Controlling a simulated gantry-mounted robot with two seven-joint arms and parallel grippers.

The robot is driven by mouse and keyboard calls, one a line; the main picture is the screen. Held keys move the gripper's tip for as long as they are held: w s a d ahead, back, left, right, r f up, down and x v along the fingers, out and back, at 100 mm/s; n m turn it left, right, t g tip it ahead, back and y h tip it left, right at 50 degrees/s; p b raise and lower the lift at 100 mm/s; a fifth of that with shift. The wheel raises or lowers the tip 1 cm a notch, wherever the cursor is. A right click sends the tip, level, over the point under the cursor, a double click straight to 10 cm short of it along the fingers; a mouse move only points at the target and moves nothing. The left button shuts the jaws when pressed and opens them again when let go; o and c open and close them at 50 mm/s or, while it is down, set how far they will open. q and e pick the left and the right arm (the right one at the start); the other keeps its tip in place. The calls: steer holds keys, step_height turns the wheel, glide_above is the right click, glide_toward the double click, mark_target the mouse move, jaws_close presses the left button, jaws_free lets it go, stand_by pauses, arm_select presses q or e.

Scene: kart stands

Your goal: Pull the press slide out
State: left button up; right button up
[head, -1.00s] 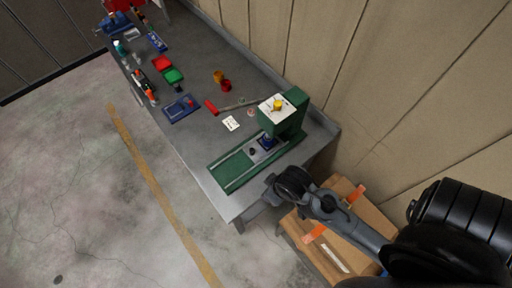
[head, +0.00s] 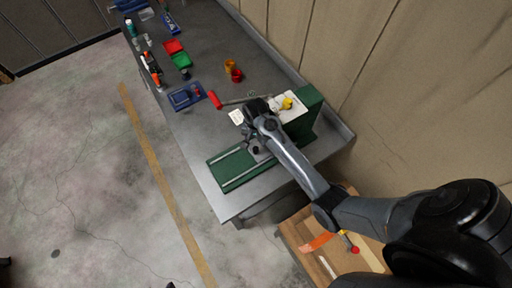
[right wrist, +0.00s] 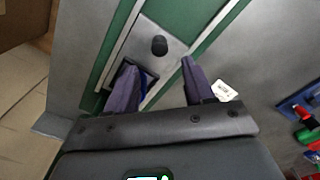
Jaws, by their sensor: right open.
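The green press (head: 308,112) stands on the grey bench, with its green rail base (head: 232,168) running toward the front edge. My right gripper (head: 256,138) is over the slide, close to the press head, and its arm hides part of the press. In the right wrist view, my right gripper (right wrist: 158,72) is open, its two fingers spread. The grey metal slide plate (right wrist: 146,34) lies between green-edged rails. Its black knob (right wrist: 159,45) stands just beyond the fingertips, roughly between them, with nothing gripped. My left gripper is not in view.
A red-handled lever (head: 215,100) and a white card (head: 237,117) lie beside the press. A wooden box (head: 304,232) stands below the bench end.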

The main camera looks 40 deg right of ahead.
mark_target(256, 148)
step_height(256, 148, down, 8)
steer(key=shift+f, duration=0.2)
steer(key=shift+c, duration=0.5)
jaws_close()
